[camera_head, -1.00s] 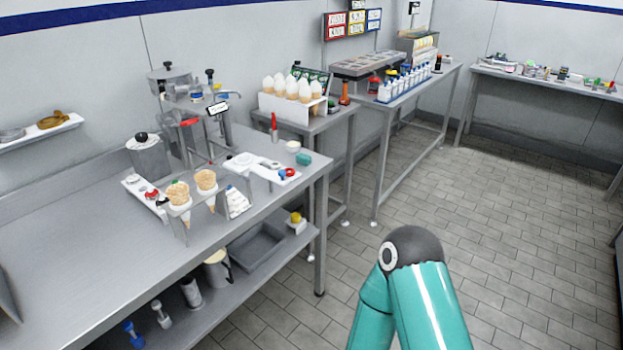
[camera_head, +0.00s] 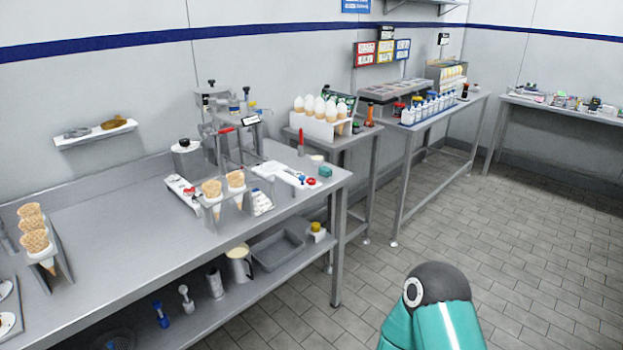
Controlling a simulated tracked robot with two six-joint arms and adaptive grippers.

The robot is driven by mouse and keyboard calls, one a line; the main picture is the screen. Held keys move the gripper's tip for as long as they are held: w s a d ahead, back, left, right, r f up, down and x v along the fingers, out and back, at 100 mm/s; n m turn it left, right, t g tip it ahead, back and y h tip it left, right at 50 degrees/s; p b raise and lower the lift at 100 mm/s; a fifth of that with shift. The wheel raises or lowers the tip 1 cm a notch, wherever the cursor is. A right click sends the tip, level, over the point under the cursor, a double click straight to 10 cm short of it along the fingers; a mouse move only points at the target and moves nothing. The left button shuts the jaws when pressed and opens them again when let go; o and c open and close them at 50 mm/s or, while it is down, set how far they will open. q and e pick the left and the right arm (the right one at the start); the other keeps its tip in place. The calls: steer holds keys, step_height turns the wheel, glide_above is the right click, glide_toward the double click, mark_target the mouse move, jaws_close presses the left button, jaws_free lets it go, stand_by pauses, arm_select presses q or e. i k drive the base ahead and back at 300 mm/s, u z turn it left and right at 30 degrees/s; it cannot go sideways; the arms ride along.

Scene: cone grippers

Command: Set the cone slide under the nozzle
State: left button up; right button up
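A metal dispenser machine (camera_head: 228,130) with a red handle stands on the steel table toward the wall; its nozzle is too small to make out clearly. In front of it a white flat piece with a round end (camera_head: 272,170) lies on the table, and it may be the cone slide. A metal cone holder (camera_head: 232,208) with two waffle cones (camera_head: 212,188) stands at the table's front edge, left of the white piece. Neither gripper is in view. Only a teal and dark grey link of one of my arms shows at the bottom right.
Another holder with several waffle cones (camera_head: 36,240) stands at the far left of the steel table (camera_head: 130,235). The table between the two holders is clear. A lower shelf holds a grey tray (camera_head: 278,250) and a jug (camera_head: 238,264). Tiled floor lies open at right.

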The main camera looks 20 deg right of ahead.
mark_target(267, 170)
steer(key=u, duration=0.1)
steer(key=i, duration=0.9)
steer(key=z, duration=0.1)
